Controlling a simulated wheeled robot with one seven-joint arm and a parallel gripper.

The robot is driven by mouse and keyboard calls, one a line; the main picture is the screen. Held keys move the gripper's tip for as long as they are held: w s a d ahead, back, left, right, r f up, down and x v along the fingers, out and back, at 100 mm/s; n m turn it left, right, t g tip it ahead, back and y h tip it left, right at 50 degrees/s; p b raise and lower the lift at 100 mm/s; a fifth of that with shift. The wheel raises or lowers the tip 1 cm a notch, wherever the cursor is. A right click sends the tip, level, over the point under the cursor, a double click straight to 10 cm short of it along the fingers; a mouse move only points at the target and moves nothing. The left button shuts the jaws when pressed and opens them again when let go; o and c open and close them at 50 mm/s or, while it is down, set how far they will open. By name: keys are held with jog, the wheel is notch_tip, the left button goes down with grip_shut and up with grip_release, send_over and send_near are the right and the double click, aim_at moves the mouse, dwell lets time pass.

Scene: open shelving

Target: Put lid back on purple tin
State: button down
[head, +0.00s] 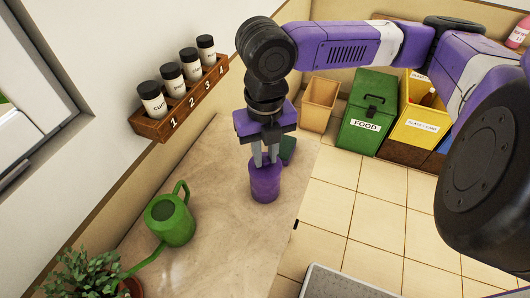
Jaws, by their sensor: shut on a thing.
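The purple tin (265,187) stands upright on the worktop near its right-hand edge. My gripper (265,163) points straight down over it, with its grey fingertips at the tin's top. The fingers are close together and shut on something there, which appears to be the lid. The lid's outline is hard to tell from the tin, as both look purple and the fingers cover part of the top. Whether the lid is seated or slightly raised cannot be told.
A dark green object (288,149) is just behind the tin, partly hidden by my gripper. A green watering can (169,220) and a potted plant (82,275) stand at left front. A spice rack (180,104) hangs on the wall. Bins, including a green FOOD bin (367,115), stand behind.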

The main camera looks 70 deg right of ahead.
jog(key=shift+f, duration=0.1)
dwell(0.8)
jog(key=c, duration=0.7)
grip_release()
jog(key=shift+r+p, duration=2.95)
jog(key=shift+r, duration=0.6)
grip_shut()
